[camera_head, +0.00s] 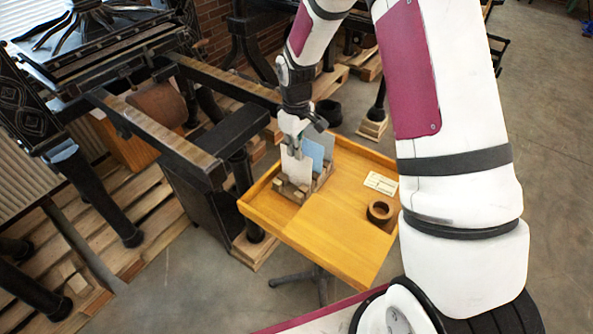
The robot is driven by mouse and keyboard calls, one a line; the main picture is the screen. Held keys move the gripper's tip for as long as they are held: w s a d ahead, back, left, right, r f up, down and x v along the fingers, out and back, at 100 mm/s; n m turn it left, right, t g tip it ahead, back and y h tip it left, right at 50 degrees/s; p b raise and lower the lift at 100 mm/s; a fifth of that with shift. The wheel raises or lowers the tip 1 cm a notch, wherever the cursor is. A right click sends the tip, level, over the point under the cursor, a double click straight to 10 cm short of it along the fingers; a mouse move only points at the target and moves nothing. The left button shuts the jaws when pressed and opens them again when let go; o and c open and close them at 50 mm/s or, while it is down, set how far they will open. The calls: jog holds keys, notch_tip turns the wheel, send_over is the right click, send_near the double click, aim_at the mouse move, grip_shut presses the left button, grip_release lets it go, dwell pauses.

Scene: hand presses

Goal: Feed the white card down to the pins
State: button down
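A white card (296,171) stands upright in a small wooden rack (292,193) on the yellow wooden table. A light blue card (313,153) stands behind it in the same rack, with what looks like a greyish card beyond. My gripper (303,146) is at the top of the cards, pointing down, with its fingertips close to the white card's upper edge. The fingers are too small and overlapped to tell whether they are open or shut on it. I cannot make out any pins.
The yellow table (310,235) has a raised rim and clear room at its front. A black hand press (100,50) with long rails (160,135) stands at the left, close to the table.

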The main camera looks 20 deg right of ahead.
jog(key=shift+r+p, duration=1.1)
jog(key=shift+r, duration=3.25)
